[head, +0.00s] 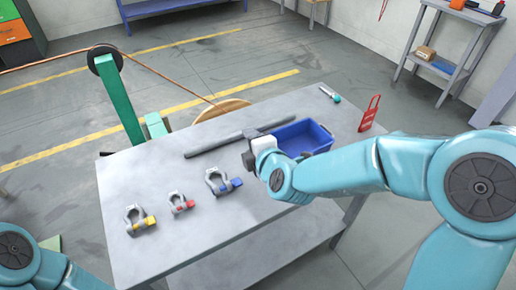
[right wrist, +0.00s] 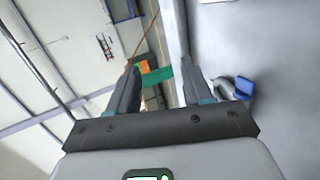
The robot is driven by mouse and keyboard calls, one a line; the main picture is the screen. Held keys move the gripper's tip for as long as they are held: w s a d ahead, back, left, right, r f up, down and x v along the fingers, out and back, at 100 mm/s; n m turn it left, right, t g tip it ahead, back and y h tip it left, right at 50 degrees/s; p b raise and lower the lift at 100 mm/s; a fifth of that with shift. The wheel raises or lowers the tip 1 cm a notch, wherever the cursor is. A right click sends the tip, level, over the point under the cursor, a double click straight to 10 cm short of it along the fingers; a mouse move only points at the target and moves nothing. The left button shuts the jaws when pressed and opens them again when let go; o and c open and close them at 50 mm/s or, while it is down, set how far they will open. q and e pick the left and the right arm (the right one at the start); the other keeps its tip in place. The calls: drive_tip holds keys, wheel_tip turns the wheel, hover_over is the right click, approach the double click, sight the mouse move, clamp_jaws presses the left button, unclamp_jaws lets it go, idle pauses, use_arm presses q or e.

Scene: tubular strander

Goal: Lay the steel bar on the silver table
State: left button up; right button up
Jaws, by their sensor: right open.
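The steel bar (head: 215,143) is a long dark grey bar. It lies at a slant along the far part of the silver table (head: 225,210), and its right part passes behind my right gripper (head: 250,146). My right gripper is close to the bar, low over the table; I cannot tell whether it touches the bar. In the right wrist view its two fingers (right wrist: 158,80) stand apart with nothing held between them. The bar cannot be made out in that view. My left arm shows only at the lower left corner, and its gripper is out of view.
A blue bin (head: 318,135) stands right of my right gripper. Several shackles, one with a blue pin (head: 235,183), lie on the near left half. A red tag (head: 369,114) and a small tool (head: 329,93) are at the far right. A green post (head: 118,95) stands behind the table.

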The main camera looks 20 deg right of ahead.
drive_tip(key=v, duration=0.5)
